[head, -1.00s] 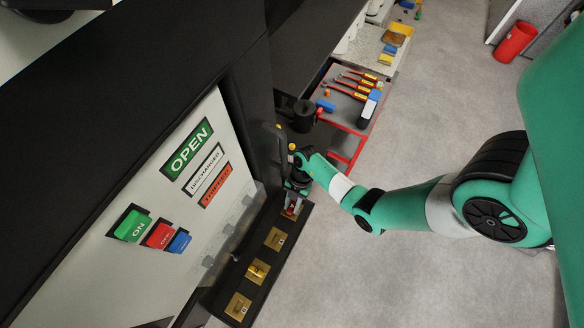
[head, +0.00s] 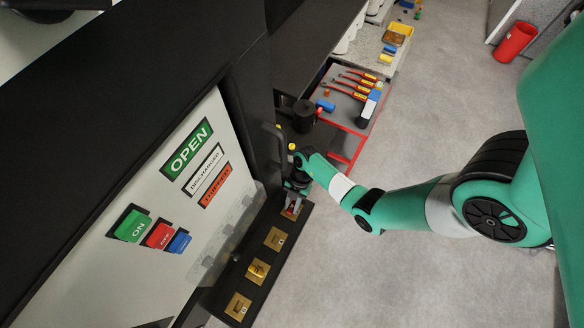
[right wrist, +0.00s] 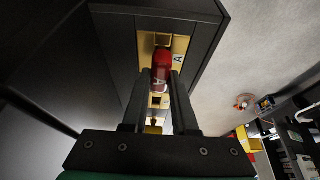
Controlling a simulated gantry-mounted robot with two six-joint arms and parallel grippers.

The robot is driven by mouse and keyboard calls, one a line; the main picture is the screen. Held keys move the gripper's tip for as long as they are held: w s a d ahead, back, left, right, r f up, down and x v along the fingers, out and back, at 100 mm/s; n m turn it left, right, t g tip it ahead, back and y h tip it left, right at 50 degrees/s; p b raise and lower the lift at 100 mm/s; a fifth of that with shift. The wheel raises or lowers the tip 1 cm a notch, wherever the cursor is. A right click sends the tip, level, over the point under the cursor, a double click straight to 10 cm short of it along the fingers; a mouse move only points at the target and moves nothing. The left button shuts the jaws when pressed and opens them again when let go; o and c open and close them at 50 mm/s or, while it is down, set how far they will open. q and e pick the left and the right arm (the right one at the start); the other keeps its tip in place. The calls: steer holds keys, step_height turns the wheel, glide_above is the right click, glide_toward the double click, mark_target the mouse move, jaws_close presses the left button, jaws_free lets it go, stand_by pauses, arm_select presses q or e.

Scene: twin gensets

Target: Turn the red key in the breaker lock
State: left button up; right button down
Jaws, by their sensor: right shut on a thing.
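The red key (right wrist: 161,66) sits upright in a brass lock plate (right wrist: 181,44) marked A in the right wrist view. My right gripper (right wrist: 161,80) is shut on the red key, with one dark finger on each side of it. In the head view my right gripper (head: 296,190) is at the far end of the lock strip (head: 264,246), and a bit of red shows under it. The key's lower part and its slot are largely hidden by the fingers. My left gripper is not in view.
More brass lock plates line the strip nearer me, one holding a yellow key (head: 258,268). The breaker panel (head: 160,255) with green, red and blue buttons stands left. A red-framed tool cart (head: 349,100) is beyond the gripper.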

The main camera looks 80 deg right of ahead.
stand_by(0.5)
steer(key=shift+r+p, duration=0.2)
steer(key=shift+p, duration=0.2)
steer(key=m+t+p, duration=0.1)
steer(key=m+p, duration=0.2)
steer(key=m, duration=0.1)
steer(key=shift+s+r+h, duration=0.1)
steer(key=shift+r+h, duration=0.05)
steer(key=shift+h, duration=0.15)
steer(key=shift+f+m+t+b, duration=0.35)
steer(key=shift+m+t, duration=0.15)
steer(key=shift+m, duration=0.5)
steer(key=m+t+h, duration=0.1)
steer(key=m, duration=0.3)
steer(key=shift+h, duration=0.4)
